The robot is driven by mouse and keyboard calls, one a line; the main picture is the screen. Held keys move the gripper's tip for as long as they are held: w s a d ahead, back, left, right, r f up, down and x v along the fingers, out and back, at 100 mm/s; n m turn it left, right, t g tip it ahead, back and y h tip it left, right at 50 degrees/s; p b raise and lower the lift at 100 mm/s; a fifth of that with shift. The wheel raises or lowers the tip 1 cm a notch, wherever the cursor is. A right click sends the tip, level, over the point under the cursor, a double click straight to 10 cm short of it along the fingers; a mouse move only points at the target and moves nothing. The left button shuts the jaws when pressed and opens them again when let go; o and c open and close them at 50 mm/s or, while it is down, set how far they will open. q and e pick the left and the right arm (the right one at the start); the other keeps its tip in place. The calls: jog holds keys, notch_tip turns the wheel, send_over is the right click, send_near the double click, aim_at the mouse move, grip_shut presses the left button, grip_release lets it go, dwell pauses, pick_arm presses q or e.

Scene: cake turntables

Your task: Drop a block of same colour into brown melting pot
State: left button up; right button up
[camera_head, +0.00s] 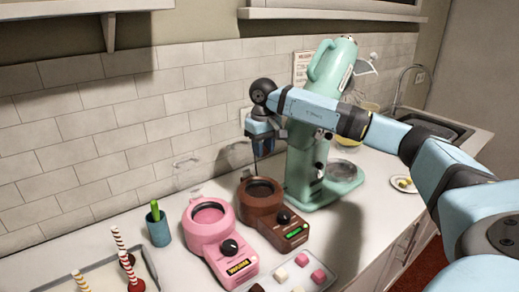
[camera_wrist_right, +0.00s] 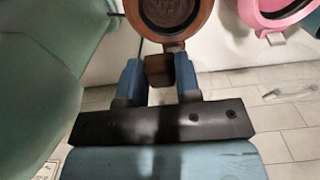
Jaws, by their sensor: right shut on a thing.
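The brown melting pot (camera_head: 265,215) stands on the counter with its round opening facing up and a green display on its front. In the wrist view its brown ring (camera_wrist_right: 203,13) shows just beyond my fingertips. My right gripper (camera_head: 262,152) is above the pot, toward its back side, pointing down. In the wrist view my right gripper (camera_wrist_right: 158,75) is shut on a brown block (camera_wrist_right: 158,70), held between the two blue fingers. The block cannot be made out in the head view. My left gripper is not in view.
A pink melting pot (camera_head: 208,222) stands left of the brown one. A mint-green mixer (camera_head: 310,150) stands close on the right. A tray (camera_head: 322,262) with pink, white and dark blocks lies in front. A blue cup (camera_head: 158,232) and striped sticks (camera_head: 122,250) are at left.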

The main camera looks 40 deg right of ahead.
pick_arm(q)
jog(key=b, duration=0.1)
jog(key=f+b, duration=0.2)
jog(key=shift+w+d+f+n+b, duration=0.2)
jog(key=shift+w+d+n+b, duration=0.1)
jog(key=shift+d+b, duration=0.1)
pick_arm(e)
notch_tip(320, 180, down, 6)
jog(key=shift+r, duration=0.1)
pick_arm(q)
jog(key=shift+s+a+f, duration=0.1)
pick_arm(e)
jog(key=o, duration=1)
notch_tip(320, 180, up, 14)
jog(key=shift+f, duration=0.1)
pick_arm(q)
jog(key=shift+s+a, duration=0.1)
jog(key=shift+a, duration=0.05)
